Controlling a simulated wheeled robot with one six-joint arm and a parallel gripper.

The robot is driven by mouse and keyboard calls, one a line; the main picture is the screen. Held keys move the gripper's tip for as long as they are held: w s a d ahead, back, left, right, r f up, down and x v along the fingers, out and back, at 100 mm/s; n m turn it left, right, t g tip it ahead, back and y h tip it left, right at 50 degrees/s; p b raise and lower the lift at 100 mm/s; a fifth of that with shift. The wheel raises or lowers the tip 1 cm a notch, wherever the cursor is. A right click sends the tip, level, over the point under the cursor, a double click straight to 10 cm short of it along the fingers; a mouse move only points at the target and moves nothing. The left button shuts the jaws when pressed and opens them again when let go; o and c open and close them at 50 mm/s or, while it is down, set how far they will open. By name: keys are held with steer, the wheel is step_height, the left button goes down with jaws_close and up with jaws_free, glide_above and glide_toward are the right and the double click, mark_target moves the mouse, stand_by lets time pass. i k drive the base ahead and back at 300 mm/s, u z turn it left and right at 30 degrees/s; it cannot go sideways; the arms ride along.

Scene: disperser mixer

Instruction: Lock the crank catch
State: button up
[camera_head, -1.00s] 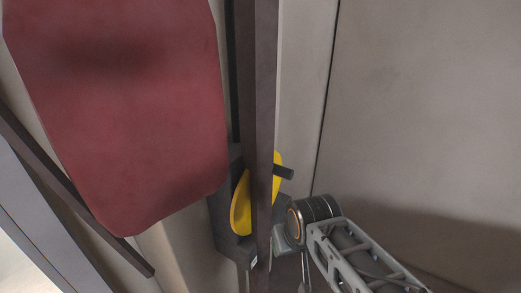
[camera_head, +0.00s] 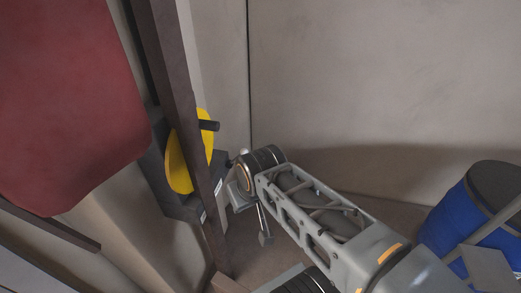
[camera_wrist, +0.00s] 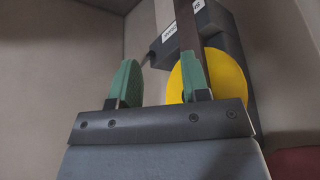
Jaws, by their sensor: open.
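The yellow crank disc (camera_head: 188,160) is mounted on a dark grey box (camera_head: 160,185) and partly hidden by an upright brown post. I cannot clearly identify the catch. In the wrist view the yellow disc (camera_wrist: 219,85) is behind and right of my right green finger, with the dark box (camera_wrist: 215,30) above it. My gripper (camera_wrist: 162,75) is open, with nothing clearly held between its two fingers. A thin dark rod end (camera_wrist: 147,60) shows beyond the gap. In the head view my fingers are mostly hidden behind the wrist.
The brown post (camera_head: 178,90) stands close in front of the disc, left of my wrist. A large red panel (camera_head: 65,100) is at left. A blue barrel (camera_head: 450,222) with a dark lid stands at right. Bare beige walls (camera_head: 380,80) are behind.

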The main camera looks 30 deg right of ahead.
mark_target(229, 164)
steer(key=z, duration=0.75)
steer(key=k, duration=0.75)
steer(key=z, duration=0.6)
steer(key=k, duration=0.6)
steer(key=u, duration=0.3)
steer(key=i, duration=0.5)
steer(key=u, duration=0.95)
steer(key=i, duration=1.25)
steer(key=z, duration=0.35)
